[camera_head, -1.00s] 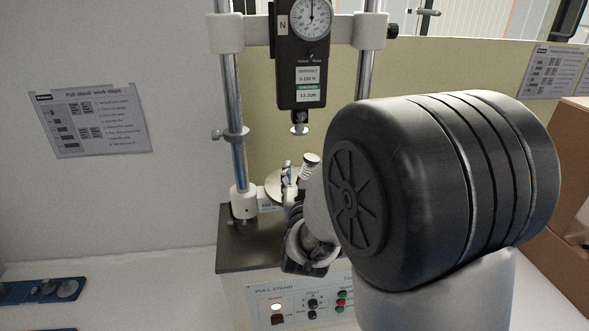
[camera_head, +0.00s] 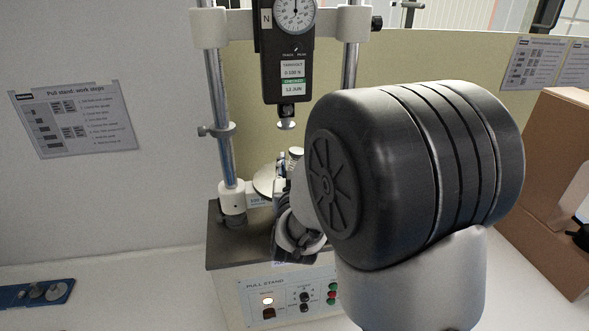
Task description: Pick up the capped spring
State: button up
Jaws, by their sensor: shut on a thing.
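The capped spring (camera_head: 295,153) shows only its pale top, just above and behind my gripper, over the pull stand's round plate. Its lower part is hidden by my gripper and wrist. My gripper (camera_head: 285,178) is shut on the spring at the front of the round plate (camera_head: 266,181). My large black arm joint covers much of the view to its right. I cannot tell whether the spring's lower end touches the plate.
The pull stand (camera_head: 222,243) has two metal columns and a hanging gauge (camera_head: 290,60), whose small disc (camera_head: 287,125) is above the spring. A blue tray (camera_head: 40,294) lies at the lower left. A cardboard box (camera_head: 545,170) stands at the right.

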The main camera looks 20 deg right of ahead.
grip_shut()
